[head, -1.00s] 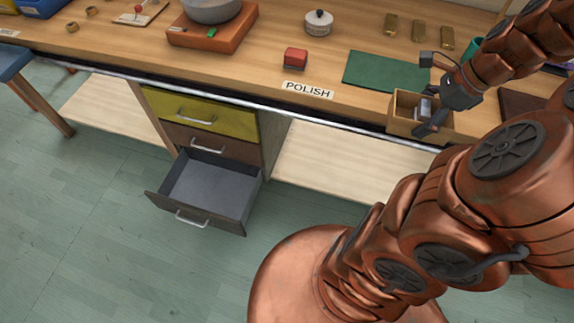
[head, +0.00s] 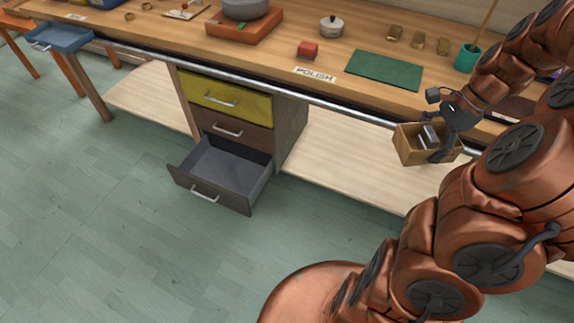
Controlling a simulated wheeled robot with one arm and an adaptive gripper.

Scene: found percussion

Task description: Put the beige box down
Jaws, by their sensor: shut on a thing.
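The beige box (head: 411,153) is an open-topped wooden box with a grey metallic thing (head: 429,136) inside. My gripper (head: 445,150) is shut on the box at its right side. The box hangs in front of the workbench's front edge, above the lower shelf, and looks roughly level. My gripper's fingers and the arm hide part of its right end.
The workbench (head: 345,92) carries a green mat (head: 384,70), a red block (head: 308,49), a POLISH label (head: 315,75), a small white lidded pot (head: 332,26) and a teal cup (head: 467,57). A grey drawer (head: 222,173) stands open below. The floor at left is clear.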

